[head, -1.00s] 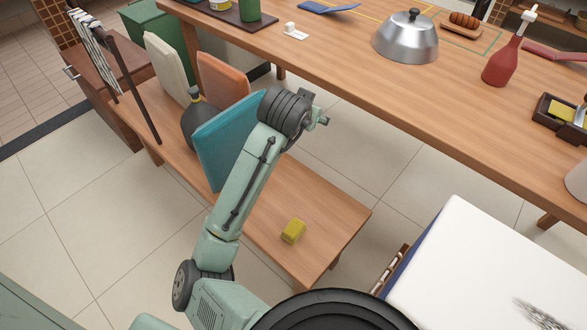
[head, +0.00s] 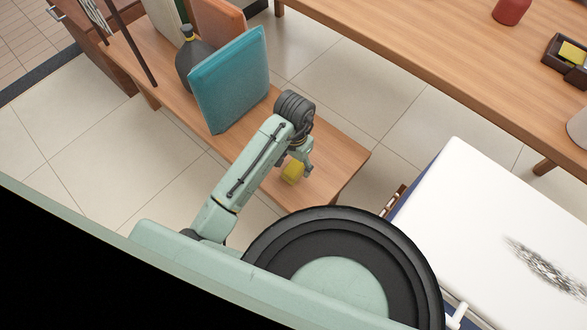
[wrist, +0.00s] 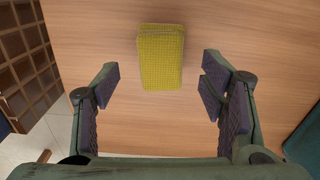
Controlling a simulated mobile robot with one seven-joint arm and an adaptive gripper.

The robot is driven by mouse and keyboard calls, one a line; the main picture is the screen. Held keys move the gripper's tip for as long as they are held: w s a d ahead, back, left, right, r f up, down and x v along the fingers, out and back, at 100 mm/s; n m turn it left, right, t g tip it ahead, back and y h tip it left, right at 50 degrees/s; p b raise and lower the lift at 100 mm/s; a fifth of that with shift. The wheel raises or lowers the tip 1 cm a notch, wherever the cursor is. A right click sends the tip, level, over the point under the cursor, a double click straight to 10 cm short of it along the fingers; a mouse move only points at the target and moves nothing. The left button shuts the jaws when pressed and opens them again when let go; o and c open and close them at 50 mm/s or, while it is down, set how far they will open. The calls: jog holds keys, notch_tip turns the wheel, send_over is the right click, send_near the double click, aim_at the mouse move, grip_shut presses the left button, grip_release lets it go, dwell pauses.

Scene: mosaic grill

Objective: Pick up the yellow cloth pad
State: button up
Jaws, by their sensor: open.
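The yellow cloth pad (head: 292,172) lies on the low wooden bench near its front end, partly hidden by my gripper in the head view. In the wrist view the yellow cloth pad (wrist: 160,57) shows whole, a woven block lying flat on the wood. My gripper (wrist: 160,85) is open, with one dark-padded finger on each side and nothing between them. The pad lies ahead of the fingers, centred between them, and they do not appear to touch it. In the head view my gripper (head: 303,162) is right beside the pad.
A teal board (head: 230,80) and a dark bottle (head: 193,60) stand farther back on the bench (head: 335,155). A long wooden table (head: 400,70) runs behind. A white-topped unit (head: 490,225) is at the right. Bare bench surrounds the pad.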

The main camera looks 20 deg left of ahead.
notch_tip(320, 180, down, 3)
jog(key=shift+s+a+f, duration=0.1)
jog(key=shift+f, duration=0.05)
jog(key=c, duration=1.1)
jog(key=shift+c, duration=0.3)
